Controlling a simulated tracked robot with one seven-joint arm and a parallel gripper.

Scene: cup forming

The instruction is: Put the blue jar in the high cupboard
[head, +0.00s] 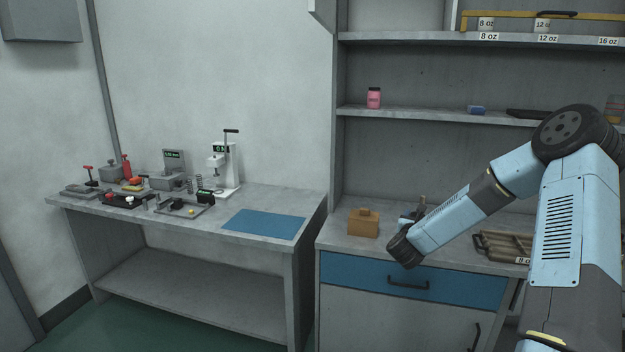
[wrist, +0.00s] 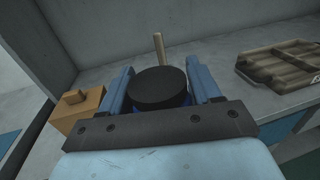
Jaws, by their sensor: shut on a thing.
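In the wrist view my gripper (wrist: 160,90) is shut on the blue jar, with one finger on each side of it. The jar's round black lid (wrist: 157,87) faces the camera and only a thin strip of its blue body (wrist: 188,107) shows. In the head view my arm reaches to the counter (head: 345,236) below the shelves, and its forearm hides most of the gripper and the jar. I cannot tell whether the jar touches the counter. Open shelves (head: 430,116) stand above the counter. A higher shelf (head: 410,38) has size labels.
A tan box (head: 363,223) stands left of the gripper and a brown tray (head: 497,245) lies to the right. A wooden handle (wrist: 159,47) rises behind the jar.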

